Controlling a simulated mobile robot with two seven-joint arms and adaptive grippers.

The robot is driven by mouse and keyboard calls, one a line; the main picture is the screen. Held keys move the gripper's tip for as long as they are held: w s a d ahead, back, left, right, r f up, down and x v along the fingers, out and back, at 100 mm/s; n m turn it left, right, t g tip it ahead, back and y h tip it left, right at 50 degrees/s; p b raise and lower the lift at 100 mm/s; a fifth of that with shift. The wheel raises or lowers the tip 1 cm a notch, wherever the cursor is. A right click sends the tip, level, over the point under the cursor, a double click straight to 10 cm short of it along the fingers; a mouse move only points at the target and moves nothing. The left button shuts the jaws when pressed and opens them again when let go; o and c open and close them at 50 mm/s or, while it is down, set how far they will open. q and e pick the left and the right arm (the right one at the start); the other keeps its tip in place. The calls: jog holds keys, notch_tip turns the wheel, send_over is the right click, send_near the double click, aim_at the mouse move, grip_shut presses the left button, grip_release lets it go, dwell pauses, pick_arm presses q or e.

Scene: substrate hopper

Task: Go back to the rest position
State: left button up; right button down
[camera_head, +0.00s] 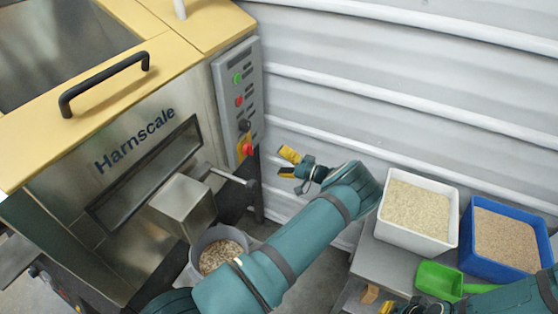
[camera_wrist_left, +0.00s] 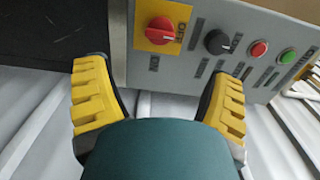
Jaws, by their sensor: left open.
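My left gripper (camera_head: 287,163) is open and empty, held in the air just right of the machine's control panel (camera_head: 239,100). In the left wrist view its two yellow-padded fingers (camera_wrist_left: 160,75) stand wide apart with nothing gripped between them. Beyond them the panel shows a red rotary switch on a yellow plate (camera_wrist_left: 166,23), a black knob (camera_wrist_left: 216,41), and red and green buttons. My right gripper (camera_head: 402,307) shows only partly at the bottom edge, near the grey table; its fingers are too cut off to judge.
The Harnscale hopper (camera_head: 150,120) fills the left, with a grey bucket (camera_head: 197,250) of substrate below its spout (camera_head: 184,207). A white bin (camera_head: 385,229), a blue bin (camera_head: 481,262) and a green scoop (camera_head: 439,281) rest on the grey table (camera_head: 376,258). A corrugated wall (camera_head: 400,60) stands behind.

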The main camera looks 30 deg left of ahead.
pick_arm(q)
jog(key=s+f+g+h, duration=0.3)
jog(key=s+f+h, duration=0.4)
jog(key=s+f, duration=0.4)
jog(key=s+d+f+h, duration=0.1)
jog(key=s+d+h, duration=0.1)
jog(key=s+d+f+h, duration=0.2)
jog(key=d, duration=0.1)
jog(key=s+d+f+m+h, duration=0.1)
jog(key=s+d+f+h, duration=0.1)
jog(key=s, duration=0.1)
jog(key=shift+d+f, duration=0.15)
jog(key=shift+d, duration=0.2)
jog(key=s+d+r+t+h, duration=0.1)
jog(key=s+d+t+h, duration=0.15)
jog(key=d, duration=0.45)
jog(key=s+d+r+t+h, duration=0.1)
jog(key=s+d+h, duration=0.25)
jog(key=d, duration=0.35)
jog(key=s+d+r+n+t+h, duration=0.1)
jog(key=d+r+t+h, duration=0.1)
jog(key=d+r, duration=0.3)
notch_tip(320, 180, up, 3)
jog(key=shift+s+d+f+t+h, duration=0.15)
jog(key=shift+s+d+t+h, duration=0.2)
jog(key=shift+t, duration=0.2)
